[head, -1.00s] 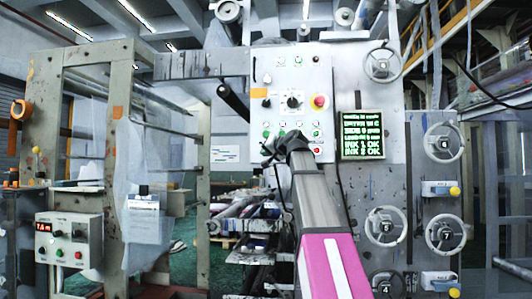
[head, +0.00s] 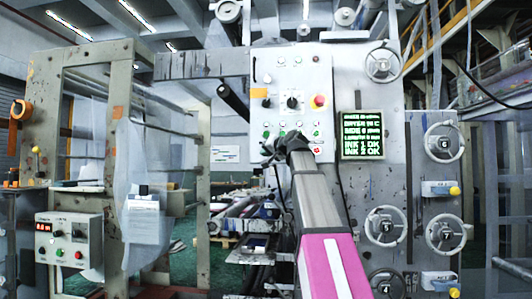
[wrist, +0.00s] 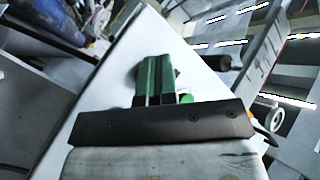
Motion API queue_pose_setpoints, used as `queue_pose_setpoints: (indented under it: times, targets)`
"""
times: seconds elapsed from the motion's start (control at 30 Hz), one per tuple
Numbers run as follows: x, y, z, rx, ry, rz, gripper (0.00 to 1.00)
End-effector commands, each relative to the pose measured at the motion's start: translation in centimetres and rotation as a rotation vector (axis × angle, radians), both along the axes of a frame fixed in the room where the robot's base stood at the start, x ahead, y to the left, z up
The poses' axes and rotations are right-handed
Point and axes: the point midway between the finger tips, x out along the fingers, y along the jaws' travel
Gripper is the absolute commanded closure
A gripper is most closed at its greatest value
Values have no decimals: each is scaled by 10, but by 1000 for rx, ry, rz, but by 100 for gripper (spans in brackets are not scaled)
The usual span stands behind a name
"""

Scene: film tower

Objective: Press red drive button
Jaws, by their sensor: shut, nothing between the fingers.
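The light grey control panel (head: 318,70) stands upright ahead in the head view. It carries a red mushroom button on a yellow base (head: 318,101) and a smaller red button (head: 317,150) at its lower right. Rows of green buttons and two black knobs sit beside them. I cannot read which red one is labelled drive. My gripper (head: 268,147) is at the panel's lower left edge, left of both red buttons. In the wrist view its green fingers (wrist: 155,75) are together and empty against the pale panel (wrist: 120,60). A green button (wrist: 186,98) shows beside them. Contact is unclear.
A black screen with green text (head: 361,135) is right of the panel, with several handwheels (head: 444,142) further right. At left, a grey box (head: 68,240) on a frame has a display and its own red button (head: 77,233). Rollers fill the space below the panel.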

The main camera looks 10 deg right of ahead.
Motion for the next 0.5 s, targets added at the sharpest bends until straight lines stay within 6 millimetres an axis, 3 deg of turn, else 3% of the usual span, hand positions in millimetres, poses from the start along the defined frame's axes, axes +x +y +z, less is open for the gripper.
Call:
queue_pose_setpoints:
  times: [0.5]
  targets:
    - [7,-2,0,0,0,0,100]
